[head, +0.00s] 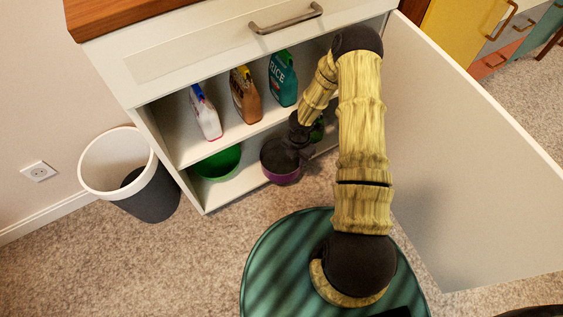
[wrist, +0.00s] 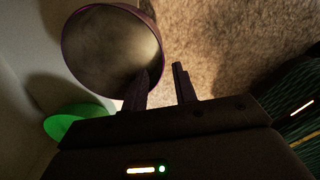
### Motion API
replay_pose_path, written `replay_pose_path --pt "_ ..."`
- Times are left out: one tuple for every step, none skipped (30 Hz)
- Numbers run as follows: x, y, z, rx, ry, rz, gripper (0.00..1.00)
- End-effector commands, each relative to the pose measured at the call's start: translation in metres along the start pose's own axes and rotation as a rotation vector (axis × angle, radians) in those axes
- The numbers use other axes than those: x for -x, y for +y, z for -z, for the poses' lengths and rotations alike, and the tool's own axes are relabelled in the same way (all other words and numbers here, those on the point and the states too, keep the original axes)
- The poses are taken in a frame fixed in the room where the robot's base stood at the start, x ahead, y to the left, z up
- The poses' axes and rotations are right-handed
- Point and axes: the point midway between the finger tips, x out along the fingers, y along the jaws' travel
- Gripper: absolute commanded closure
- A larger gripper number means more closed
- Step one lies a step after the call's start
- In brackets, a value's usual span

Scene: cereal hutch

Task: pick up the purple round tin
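The purple round tin (head: 283,178) stands on the lower shelf of the open white cabinet, near its front edge. In the head view my gripper (head: 300,152) is at the tin's right side and hides part of it. In the wrist view the tin (wrist: 108,48) is at upper left, with its round open top and grey interior showing. My gripper (wrist: 161,72) has its two fingers apart, with carpet visible between them. The left finger overlaps the tin's rim and the right finger is outside it. I cannot tell whether either touches.
Several packages, one green (head: 282,78), stand on the shelf above. The open door (head: 465,160) bounds the right. A bin (head: 140,180) stands left.

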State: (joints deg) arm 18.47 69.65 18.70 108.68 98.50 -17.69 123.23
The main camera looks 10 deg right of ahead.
Motion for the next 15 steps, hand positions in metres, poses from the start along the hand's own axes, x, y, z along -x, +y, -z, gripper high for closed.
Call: replay_pose_path --pt "-0.011 0.0 0.001 0.001 0.001 0.001 0.72" --pt "-0.017 0.0 0.001 0.001 0.001 0.001 0.72" --pt "-0.024 0.0 0.001 0.001 0.001 0.001 0.72" --pt "-0.029 0.0 0.001 0.002 0.001 0.001 0.72" --pt "-0.034 0.0 0.001 0.002 0.001 0.001 0.72" --pt "-0.04 0.0 0.001 0.002 0.001 0.001 0.72" --pt "-0.045 0.0 0.001 0.002 0.001 0.001 0.72" --pt "-0.049 0.0 0.001 0.002 0.001 0.001 0.72" --pt "-0.054 0.0 0.001 0.003 0.001 0.001 0.72" --pt "-0.057 0.0 0.001 0.003 0.001 0.001 0.72" --pt "-0.059 0.0 0.0 0.003 0.0 0.0 0.72" --pt "-0.061 0.0 0.0 0.003 0.0 0.0 0.72" --pt "-0.062 0.0 0.0 0.002 -0.001 0.0 0.72" --pt "-0.062 0.0 0.0 0.002 -0.001 0.0 0.72" --pt "-0.062 0.0 0.0 0.002 -0.001 0.0 0.72"
